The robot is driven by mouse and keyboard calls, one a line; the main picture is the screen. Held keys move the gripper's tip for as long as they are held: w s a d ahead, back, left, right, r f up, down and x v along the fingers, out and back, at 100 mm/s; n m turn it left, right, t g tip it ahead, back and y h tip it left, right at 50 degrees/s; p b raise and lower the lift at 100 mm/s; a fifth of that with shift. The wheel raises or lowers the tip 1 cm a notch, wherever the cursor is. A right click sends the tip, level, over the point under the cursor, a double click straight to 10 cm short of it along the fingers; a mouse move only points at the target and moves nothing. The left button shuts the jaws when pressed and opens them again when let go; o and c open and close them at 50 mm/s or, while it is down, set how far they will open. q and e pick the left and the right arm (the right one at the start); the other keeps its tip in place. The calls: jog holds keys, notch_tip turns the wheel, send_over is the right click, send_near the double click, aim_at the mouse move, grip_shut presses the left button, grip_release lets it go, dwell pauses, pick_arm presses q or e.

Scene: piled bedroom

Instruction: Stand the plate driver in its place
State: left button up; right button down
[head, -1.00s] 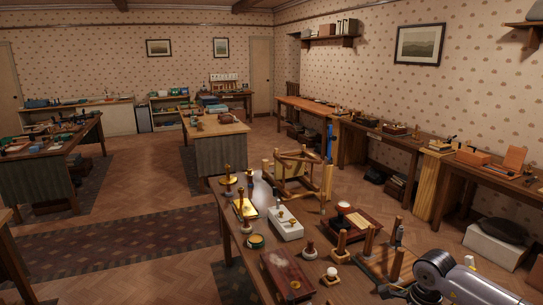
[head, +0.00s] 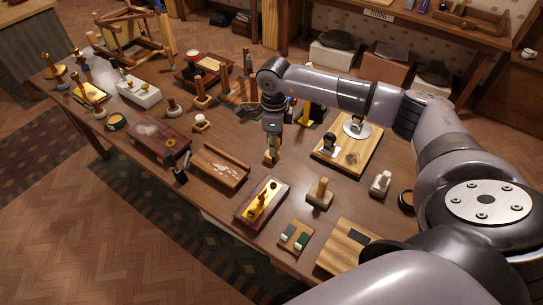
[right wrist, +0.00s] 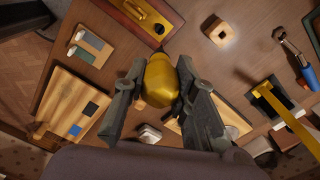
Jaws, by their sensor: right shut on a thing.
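The plate driver, with a rounded golden handle (right wrist: 160,82), is between the two fingers of my right gripper (right wrist: 158,85) in the right wrist view; a short dark end shows past it. In the head view, my right gripper (head: 272,128) points down over the table's middle, shut on the driver (head: 274,143). A small wooden block (head: 271,158) is just below it in the head view. The right wrist view shows this block (right wrist: 221,34) with a dark hole in its top, apart from the driver. My left gripper is out of view.
A red-brown tray with a brass piece (head: 262,202), a wooden stamp (head: 320,192) and a small tray with pads (head: 296,236) lie near. Bare tabletop (head: 240,142) shows left of the gripper.

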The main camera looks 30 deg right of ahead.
dwell(0.8)
jog(key=shift+f+b, duration=0.15)
jog(key=shift+b, duration=0.3)
jog(key=w+d+m+b, duration=0.1)
jog(key=w+d+b, duration=0.7)
jog(key=w, duration=0.4)
jog(key=shift+w+a+f+b, duration=0.1)
jog(key=shift+a+f+b, duration=0.05)
jog(key=shift+f+b, duration=0.95)
jog(key=shift+w+a+f+b, duration=0.15)
jog(key=shift+f+b, duration=0.5)
jog(key=shift+f, duration=0.75)
jog(key=shift+s, duration=0.15)
notch_tip(320, 180, down, 6)
jog(key=b, duration=0.3)
jog(key=shift+r, duration=0.2)
